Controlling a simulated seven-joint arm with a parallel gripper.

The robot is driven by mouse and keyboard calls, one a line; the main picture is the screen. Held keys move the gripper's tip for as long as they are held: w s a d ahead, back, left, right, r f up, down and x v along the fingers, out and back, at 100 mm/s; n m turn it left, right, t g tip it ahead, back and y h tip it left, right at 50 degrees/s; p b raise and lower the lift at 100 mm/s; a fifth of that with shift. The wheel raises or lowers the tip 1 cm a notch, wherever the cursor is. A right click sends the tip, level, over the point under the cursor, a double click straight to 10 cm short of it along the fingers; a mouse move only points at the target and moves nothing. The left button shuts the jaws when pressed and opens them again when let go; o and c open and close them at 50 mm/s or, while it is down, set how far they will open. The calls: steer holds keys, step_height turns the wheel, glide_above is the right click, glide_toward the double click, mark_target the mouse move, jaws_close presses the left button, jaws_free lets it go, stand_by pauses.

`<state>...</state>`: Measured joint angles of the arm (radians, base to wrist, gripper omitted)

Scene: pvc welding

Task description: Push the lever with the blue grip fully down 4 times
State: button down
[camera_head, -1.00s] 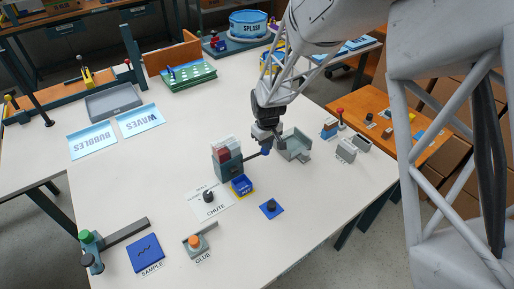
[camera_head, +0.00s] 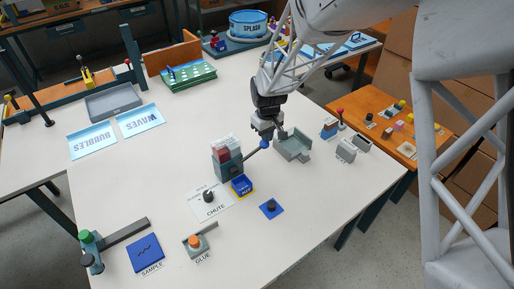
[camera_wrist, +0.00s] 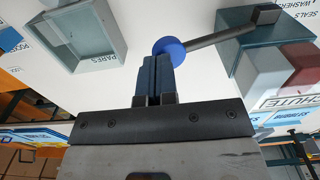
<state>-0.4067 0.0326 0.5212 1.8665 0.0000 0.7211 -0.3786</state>
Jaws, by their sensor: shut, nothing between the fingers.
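The lever's dark rod (camera_head: 254,151) runs from the grey dispenser (camera_head: 228,165) out to the right and tilts upward to its blue grip (camera_head: 264,145). In the wrist view the round blue grip (camera_wrist: 168,46) lies right at my fingertips, with the rod (camera_wrist: 222,35) running right to the dispenser. My gripper (camera_head: 267,137) is shut and empty, pointing down, just above the blue grip. Its two dark blue fingers (camera_wrist: 154,60) are together in the wrist view. They overlap the grip's edge there; I cannot tell whether they touch it.
A grey-green open tray (camera_head: 294,147) stands close to the right of the lever. A blue pad with a dark knob (camera_head: 271,207) lies nearer. The front right table is clear.

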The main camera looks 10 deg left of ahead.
steer(key=shift+r, duration=1.7)
step_height(320, 180, up, 6)
steer(key=shift+f, duration=0.2)
steer(key=shift+f, duration=0.15)
steer(key=shift+f, duration=3.15)
